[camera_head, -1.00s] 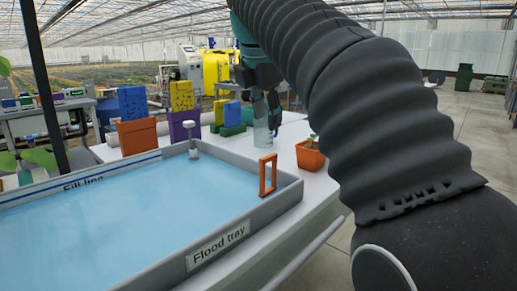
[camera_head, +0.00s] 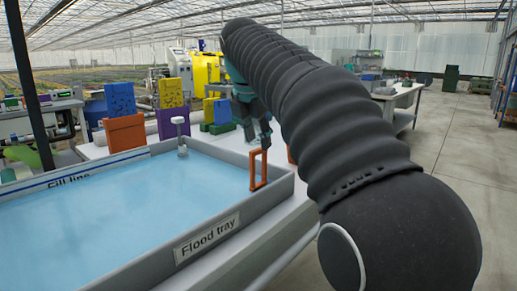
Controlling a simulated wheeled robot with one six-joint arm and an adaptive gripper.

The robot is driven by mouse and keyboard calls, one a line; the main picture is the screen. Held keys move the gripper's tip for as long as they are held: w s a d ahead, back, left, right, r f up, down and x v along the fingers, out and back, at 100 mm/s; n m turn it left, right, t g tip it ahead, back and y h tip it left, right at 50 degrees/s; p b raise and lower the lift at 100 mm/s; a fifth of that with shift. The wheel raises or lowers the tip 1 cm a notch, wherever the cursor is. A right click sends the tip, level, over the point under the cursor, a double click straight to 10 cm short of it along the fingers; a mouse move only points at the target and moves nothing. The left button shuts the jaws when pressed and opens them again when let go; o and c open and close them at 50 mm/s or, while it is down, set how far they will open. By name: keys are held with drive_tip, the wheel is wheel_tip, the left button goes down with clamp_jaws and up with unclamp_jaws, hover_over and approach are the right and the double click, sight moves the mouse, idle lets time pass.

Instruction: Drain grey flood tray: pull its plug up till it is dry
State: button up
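The grey flood tray (camera_head: 283,187) carries a "Flood tray" label and a "Fill line" mark, and blue water (camera_head: 110,205) covers its floor. An upright orange rectangular loop (camera_head: 252,172) stands at the tray's right end, inside the wall. A white-topped grey post (camera_head: 180,135) stands in the water near the back wall. I cannot tell for certain which of these belongs to the plug; its lower part is not visible. My gripper (camera_head: 258,143) points down just above the loop's top. Its dark fingers look apart, with nothing visibly held. I cannot tell whether they touch the loop.
My arm covers the right side of the bench. The floor (camera_head: 470,170) to the right is open.

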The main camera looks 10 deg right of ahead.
drive_tip(key=shift+x, duration=1.15)
clamp_jaws()
drive_tip(key=shift+r, duration=0.1)
